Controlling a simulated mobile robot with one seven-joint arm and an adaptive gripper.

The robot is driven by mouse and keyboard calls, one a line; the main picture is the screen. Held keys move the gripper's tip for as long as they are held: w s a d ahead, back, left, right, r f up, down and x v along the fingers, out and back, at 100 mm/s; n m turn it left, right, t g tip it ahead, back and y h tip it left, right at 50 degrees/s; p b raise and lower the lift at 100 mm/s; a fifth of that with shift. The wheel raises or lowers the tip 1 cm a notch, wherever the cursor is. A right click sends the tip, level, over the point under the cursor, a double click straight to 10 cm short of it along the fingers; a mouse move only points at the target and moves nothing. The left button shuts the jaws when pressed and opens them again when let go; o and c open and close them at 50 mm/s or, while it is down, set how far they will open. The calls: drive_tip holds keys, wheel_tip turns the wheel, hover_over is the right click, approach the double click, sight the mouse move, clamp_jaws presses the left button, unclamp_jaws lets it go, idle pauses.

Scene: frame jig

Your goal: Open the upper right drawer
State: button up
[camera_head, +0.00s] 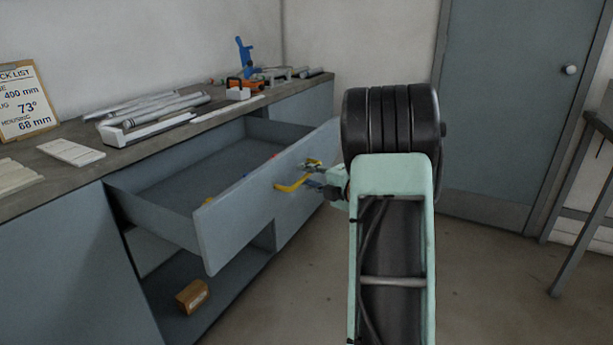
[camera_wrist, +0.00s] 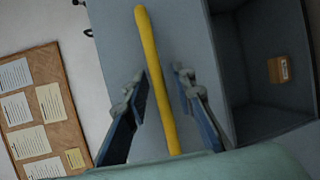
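The grey-blue drawer (camera_head: 235,222) is pulled well out of the workbench, and its empty-looking floor shows. Its yellow bar handle (camera_head: 290,187) is on the front panel. It also runs up the middle of the wrist view (camera_wrist: 158,75). My gripper (camera_head: 314,170) is at the handle, partly hidden by my arm in the head view. In the wrist view my gripper (camera_wrist: 160,78) has its two fingers apart, one on each side of the handle. A gap shows on both sides, so the fingers do not look closed on it.
An open compartment below the drawer holds a small brown box (camera_head: 192,296), also in the wrist view (camera_wrist: 278,69). The worktop (camera_head: 75,135) carries metal profiles, a blue-and-orange tool and a sign. A grey door (camera_head: 510,110) and table legs (camera_head: 585,235) stand right. Floor between is clear.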

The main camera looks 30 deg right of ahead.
drive_tip(key=v, duration=1.2)
drive_tip(key=shift+r, duration=0.1)
idle(0.4)
